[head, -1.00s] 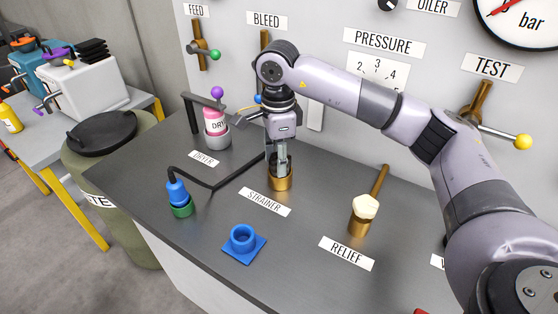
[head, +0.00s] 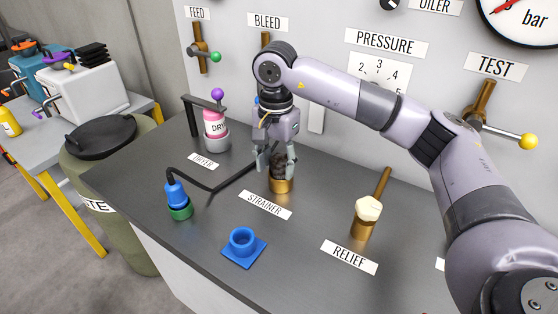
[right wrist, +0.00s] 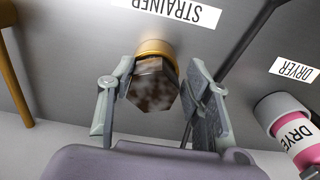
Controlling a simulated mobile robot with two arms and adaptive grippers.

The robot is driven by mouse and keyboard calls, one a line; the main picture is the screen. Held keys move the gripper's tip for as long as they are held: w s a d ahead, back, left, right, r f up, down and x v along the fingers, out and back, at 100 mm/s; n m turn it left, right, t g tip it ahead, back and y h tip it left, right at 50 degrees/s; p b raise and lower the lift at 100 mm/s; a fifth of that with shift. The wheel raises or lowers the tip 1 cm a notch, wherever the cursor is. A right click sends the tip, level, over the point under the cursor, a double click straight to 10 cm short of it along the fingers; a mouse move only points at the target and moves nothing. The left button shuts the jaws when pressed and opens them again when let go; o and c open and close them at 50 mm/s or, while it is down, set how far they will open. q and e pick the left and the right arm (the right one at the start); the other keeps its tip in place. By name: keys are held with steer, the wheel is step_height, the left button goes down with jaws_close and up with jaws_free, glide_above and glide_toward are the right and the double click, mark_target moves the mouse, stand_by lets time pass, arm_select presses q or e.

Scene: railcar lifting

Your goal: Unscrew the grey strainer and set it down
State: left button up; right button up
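The strainer (head: 277,164) is a dark grey-brown, faceted piece standing upright in a brass base (head: 281,185) behind the STRAINER label. In the right wrist view, the strainer (right wrist: 153,88) shows a mottled grey and brown hexagonal end, with the brass collar (right wrist: 156,47) beyond it. My right gripper (head: 276,162) points down over the strainer. In the wrist view its fingers (right wrist: 160,70) are spread on either side of the strainer, with a visible gap at the right finger; contact at the left finger is unclear. My left gripper is out of view.
A pink dryer bottle (head: 214,124) stands behind and left. A blue-and-green fitting (head: 177,196) with a black hose is at left. An empty blue square-based holder (head: 243,246) sits in front. The brass relief valve (head: 365,220) is at right. Bare bench lies between them.

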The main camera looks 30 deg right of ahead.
steer(key=shift+o, duration=0.2)
steer(key=shift+w+r, duration=0.1)
steer(key=shift+d, duration=0.15)
steer(key=shift+m, duration=0.6)
steer(key=m, duration=0.6)
steer(key=shift+r+p, duration=0.1)
steer(key=shift+p, duration=0.2)
steer(key=m, duration=0.8)
steer(key=shift+p, duration=0.35)
steer(key=shift+c, duration=0.4)
